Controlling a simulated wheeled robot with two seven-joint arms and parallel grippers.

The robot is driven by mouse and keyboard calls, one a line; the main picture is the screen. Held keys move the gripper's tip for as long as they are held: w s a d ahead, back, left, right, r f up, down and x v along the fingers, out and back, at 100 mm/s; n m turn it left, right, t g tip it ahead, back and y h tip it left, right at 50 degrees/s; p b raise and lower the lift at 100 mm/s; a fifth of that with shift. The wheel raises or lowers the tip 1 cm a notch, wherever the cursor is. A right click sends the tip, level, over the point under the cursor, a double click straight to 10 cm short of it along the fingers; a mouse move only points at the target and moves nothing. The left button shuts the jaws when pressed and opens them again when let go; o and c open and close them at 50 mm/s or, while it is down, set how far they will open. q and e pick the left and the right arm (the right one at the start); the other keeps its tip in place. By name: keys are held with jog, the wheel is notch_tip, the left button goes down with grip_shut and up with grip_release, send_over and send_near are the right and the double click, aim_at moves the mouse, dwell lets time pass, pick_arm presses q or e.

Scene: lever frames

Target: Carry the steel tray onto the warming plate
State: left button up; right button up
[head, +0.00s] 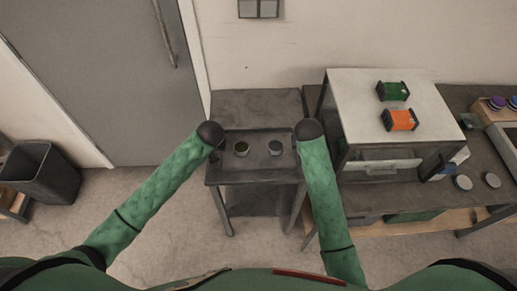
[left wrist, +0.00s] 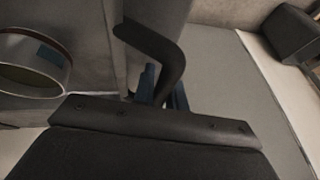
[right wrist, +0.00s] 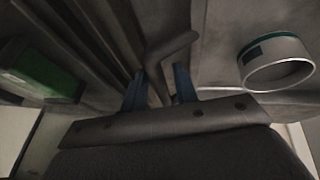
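The dark steel tray (head: 262,135) lies level on a dark metal stand and carries two small round tins (head: 241,149) (head: 275,147). My left gripper (head: 214,143) is at the tray's left end. In the left wrist view its blue fingers (left wrist: 164,93) lie on either side of a bent dark handle (left wrist: 172,58); their contact with it is hidden. My right gripper (head: 302,143) is at the right end. In the right wrist view its fingers (right wrist: 160,90) stand apart around the other handle (right wrist: 170,47), with a gap showing. I cannot tell which surface is the warming plate.
A bare dark surface (head: 255,104) lies directly behind the tray. A dark bin (head: 42,175) stands at far left, and a grey door (head: 110,70) behind.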

pick_arm(q)
grip_shut()
pick_arm(e)
grip_shut()
pick_arm(q)
jog(key=shift+r, duration=0.2)
pick_arm(e)
jog(key=shift+r, duration=0.15)
